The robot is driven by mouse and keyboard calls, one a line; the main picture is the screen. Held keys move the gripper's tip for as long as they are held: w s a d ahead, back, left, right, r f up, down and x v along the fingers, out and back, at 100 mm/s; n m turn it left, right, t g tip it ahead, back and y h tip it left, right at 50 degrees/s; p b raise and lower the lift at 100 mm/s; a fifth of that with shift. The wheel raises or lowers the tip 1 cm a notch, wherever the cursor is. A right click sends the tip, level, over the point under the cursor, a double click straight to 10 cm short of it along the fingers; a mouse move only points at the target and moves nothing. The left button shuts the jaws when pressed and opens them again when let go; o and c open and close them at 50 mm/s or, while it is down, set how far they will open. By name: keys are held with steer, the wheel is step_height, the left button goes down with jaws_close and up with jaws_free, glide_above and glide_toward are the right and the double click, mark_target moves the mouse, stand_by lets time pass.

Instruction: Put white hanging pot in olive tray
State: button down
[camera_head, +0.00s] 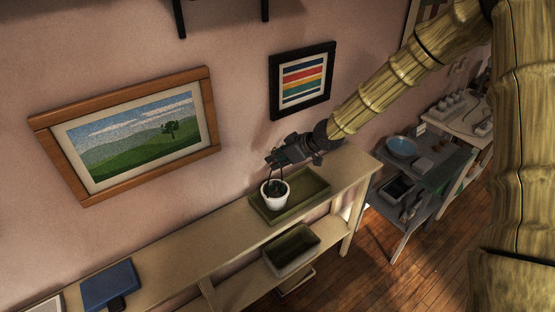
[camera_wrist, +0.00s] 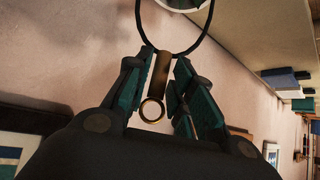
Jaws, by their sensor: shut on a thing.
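The white hanging pot (camera_head: 275,201) has dark contents and a dark cord handle, and appears upright over the left part of the olive tray (camera_head: 316,200). I cannot tell whether its base touches the tray. My gripper (camera_head: 273,160) is above the pot, shut on its brass hanger (camera_wrist: 163,72), which ends in a ring. In the wrist view the cord loops from the hanger to the white pot (camera_wrist: 184,4), mostly cut off at the top edge. My gripper (camera_wrist: 158,85) shows there with a finger on each side of the hanger.
The tray sits on a narrow shelf table (camera_head: 185,250) along the wall. A second olive bin (camera_head: 291,251) is lower, in front. A blue item (camera_head: 108,285) lies at the left end. A grey cart with a blue bowl (camera_head: 402,147) stands at right. Framed pictures (camera_head: 135,135) hang behind.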

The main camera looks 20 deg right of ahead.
steer(key=shift+f, duration=0.3)
steer(key=c, duration=1.2)
jaws_free()
steer(key=shift+c, duration=0.2)
steer(key=v, duration=1.2)
steer(key=shift+p, duration=0.4)
